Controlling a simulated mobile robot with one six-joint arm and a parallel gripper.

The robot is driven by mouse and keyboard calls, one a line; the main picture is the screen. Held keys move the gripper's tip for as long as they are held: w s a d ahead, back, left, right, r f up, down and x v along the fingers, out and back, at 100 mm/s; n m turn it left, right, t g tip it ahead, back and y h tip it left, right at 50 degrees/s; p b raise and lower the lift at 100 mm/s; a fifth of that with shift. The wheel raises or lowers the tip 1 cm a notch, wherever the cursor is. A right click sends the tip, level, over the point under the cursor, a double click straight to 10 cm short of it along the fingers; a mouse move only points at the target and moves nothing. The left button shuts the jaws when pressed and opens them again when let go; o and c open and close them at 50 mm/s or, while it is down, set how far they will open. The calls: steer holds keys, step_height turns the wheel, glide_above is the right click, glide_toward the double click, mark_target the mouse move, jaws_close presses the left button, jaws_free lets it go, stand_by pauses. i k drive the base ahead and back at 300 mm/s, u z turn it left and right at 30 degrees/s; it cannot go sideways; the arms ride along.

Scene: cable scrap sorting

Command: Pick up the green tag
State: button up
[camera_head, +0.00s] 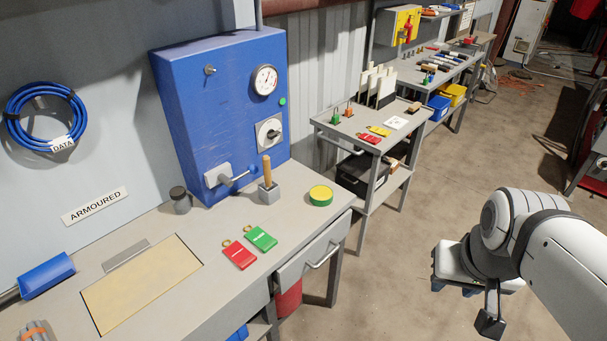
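The green tag (261,238) lies flat on the grey workbench (225,287), near its front edge, with a small ring at its upper left end. A red tag (240,255) of similar shape lies just left of it, with its own ring. My gripper (455,287) is at the lower right, over the floor and well to the right of the workbench, apart from both tags. Its fingers are mostly hidden under the white wrist, so I cannot tell whether it is open or shut.
Near the tags stand a grey block with a wooden handle (267,176), a green-and-yellow roll (320,195) and a dark jar (180,199). A blue cabinet (215,110) rises behind. A grey drawer (315,255) with a handle sits below the front edge. Open floor separates my arm from the bench.

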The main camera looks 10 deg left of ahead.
mark_target(257, 236)
steer(key=u, duration=0.25)
steer(key=i, duration=1.1)
steer(key=u, duration=0.75)
